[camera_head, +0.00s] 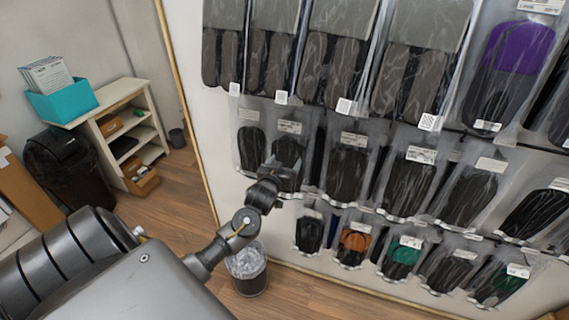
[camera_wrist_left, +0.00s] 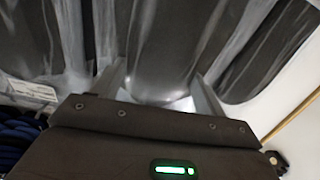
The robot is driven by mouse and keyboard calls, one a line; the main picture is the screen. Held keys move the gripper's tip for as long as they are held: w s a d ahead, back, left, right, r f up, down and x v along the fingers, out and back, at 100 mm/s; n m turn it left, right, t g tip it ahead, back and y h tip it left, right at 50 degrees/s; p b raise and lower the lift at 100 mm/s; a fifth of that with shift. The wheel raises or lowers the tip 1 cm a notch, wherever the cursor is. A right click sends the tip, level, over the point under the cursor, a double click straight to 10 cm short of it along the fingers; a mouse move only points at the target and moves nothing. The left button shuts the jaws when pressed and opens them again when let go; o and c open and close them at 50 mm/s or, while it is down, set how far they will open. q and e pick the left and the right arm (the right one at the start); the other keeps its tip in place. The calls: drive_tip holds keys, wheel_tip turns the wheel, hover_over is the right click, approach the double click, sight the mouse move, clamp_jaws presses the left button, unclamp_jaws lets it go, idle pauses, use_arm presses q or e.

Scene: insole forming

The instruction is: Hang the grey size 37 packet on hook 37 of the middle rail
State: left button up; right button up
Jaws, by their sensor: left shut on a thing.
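My left gripper (camera_head: 281,176) is at the left part of the middle rail row, in front of the wall panel. It is shut on a clear packet with dark grey insoles (camera_head: 288,150), at the packet's lower end. The packet hangs upright with a white label near its top; its size number is too small to read. Whether its top is on a hook is hidden. In the left wrist view, the fingers (camera_wrist_left: 160,85) stand either side of the shiny plastic of a packet (camera_wrist_left: 160,45). The middle rail is mostly hidden behind packets. My right gripper is not in view.
Neighbouring packets crowd the row, one on the left (camera_head: 251,145) and one on the right (camera_head: 345,168). Large grey packets (camera_head: 340,60) hang above, and smaller ones (camera_head: 355,243) hang below. A waste bin (camera_head: 250,282) stands on the floor beneath.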

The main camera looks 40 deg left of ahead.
use_arm(q)
drive_tip(key=o, duration=1.1)
drive_tip(key=b+v, duration=0.2)
drive_tip(key=v, duration=0.9)
drive_tip(key=shift+a, duration=0.1)
drive_tip(key=shift+w, duration=0.1)
